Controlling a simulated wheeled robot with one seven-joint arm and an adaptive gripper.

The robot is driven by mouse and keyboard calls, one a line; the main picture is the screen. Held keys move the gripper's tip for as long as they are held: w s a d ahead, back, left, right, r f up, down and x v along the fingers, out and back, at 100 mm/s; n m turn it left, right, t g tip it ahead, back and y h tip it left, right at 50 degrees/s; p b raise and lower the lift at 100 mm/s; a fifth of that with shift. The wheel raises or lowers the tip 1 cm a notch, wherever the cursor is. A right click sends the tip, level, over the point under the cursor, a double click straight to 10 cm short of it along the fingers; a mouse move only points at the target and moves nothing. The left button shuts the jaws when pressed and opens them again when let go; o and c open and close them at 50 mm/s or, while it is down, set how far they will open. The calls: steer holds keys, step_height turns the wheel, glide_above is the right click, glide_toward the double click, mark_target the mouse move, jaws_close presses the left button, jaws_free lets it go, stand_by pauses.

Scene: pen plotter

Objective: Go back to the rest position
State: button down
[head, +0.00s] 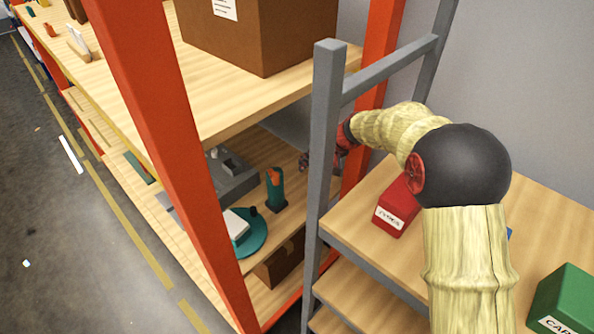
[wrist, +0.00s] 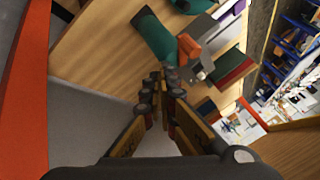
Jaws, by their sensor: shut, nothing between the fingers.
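My gripper (head: 318,160) reaches past the grey post of the right-hand rack into the open side of the orange-framed shelf, and the post hides part of it. In the wrist view my gripper's fingers (wrist: 164,82) come together at their tips, with nothing held between them. A dark green holder with an orange top (head: 276,188) stands on the shelf's lower board, left of and below the gripper. It also shows beyond the fingertips in the wrist view (wrist: 155,38), apart from them.
The orange upright (head: 165,130) and grey post (head: 326,150) stand close to my arm. A grey device (head: 235,178) and a teal round base (head: 250,235) are on the lower board. A red box (head: 396,208) and green box (head: 566,300) sit on the right rack. A cardboard box (head: 262,35) is above.

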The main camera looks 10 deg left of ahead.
steer(key=shift+w+d+v, duration=0.15)
steer(key=shift+d+v, duration=0.05)
steer(key=shift+v, duration=0.9)
steer(key=shift+w+d+v, duration=0.15)
steer(key=shift+v, duration=0.95)
